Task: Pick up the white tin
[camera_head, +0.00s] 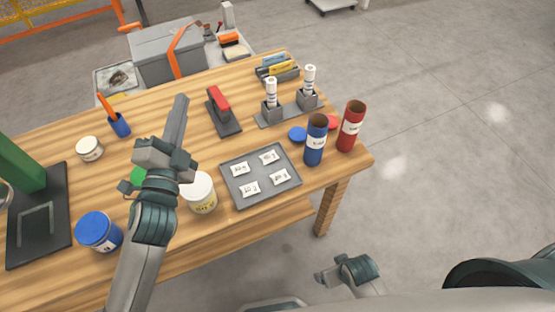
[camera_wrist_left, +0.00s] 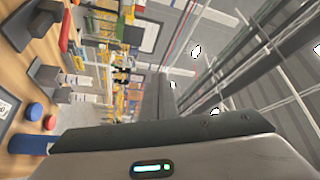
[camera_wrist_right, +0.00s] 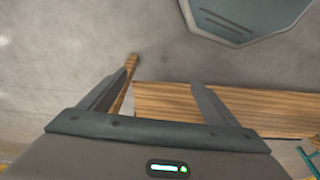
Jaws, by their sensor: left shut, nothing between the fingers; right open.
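A white tin (camera_head: 200,194) with a yellowish marking stands upright on the wooden table, just right of my left wrist in the head view. A smaller whitish tin (camera_head: 89,148) stands further left, and a blue-lidded tin (camera_head: 99,232) stands near the front edge. A green thing (camera_head: 138,176) is partly hidden by my left arm. My left gripper (camera_head: 182,99) is shut and empty, reaching over the table beyond the white tin. My right gripper (camera_wrist_right: 160,85) is open and empty, off the table's front; the tins do not show in either wrist view.
A grey tray (camera_head: 237,194) with paper labels lies right of the white tin. Blue (camera_head: 315,147) and red (camera_head: 351,132) cylinders stand near the right corner. A red-handled tool (camera_head: 222,111) and a blue pen cup (camera_head: 119,125) stand behind.

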